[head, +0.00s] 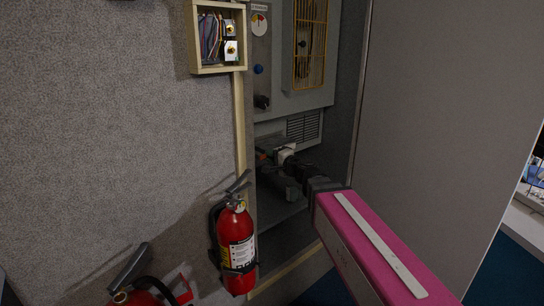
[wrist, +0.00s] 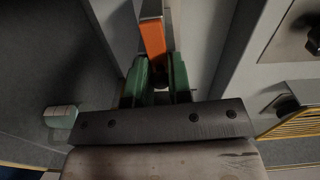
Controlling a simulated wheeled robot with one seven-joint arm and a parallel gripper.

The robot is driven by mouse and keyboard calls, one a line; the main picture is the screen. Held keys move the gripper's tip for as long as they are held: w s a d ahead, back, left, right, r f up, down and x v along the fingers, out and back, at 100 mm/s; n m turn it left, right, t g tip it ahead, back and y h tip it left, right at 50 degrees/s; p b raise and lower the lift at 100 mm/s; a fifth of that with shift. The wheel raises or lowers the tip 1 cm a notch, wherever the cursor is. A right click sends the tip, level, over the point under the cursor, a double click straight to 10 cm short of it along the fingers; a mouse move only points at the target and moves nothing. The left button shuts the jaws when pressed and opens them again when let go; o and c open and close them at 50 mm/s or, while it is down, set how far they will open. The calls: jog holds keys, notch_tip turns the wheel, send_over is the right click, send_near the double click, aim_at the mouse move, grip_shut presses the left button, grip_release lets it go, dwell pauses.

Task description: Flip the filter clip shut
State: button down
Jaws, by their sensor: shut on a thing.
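An orange bar, which looks like the filter clip (wrist: 153,38), shows at the top middle of the wrist view, with a grey end above it. Its near end runs down between the green fingers of my gripper (wrist: 158,72), which are shut on it. In the head view a small orange patch (head: 262,155) shows low in the console recess, at the far end of my arm. My gripper is in the recess there, small and dark. The filter body and the clip's seat cannot be made out.
A yellow grille (head: 310,45) and a blue knob (head: 258,69) are above on the grey console. A black knob (wrist: 287,105) is to the right in the wrist view. A wall closes the recess at right. A fire extinguisher (head: 237,250) hangs at left, below an open wiring box (head: 218,38).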

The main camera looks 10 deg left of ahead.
jog(key=shift+f+m, duration=0.2)
jog(key=shift+m, duration=0.3)
jog(key=c, duration=1.1)
grip_release()
jog(key=shift+o, duration=0.2)
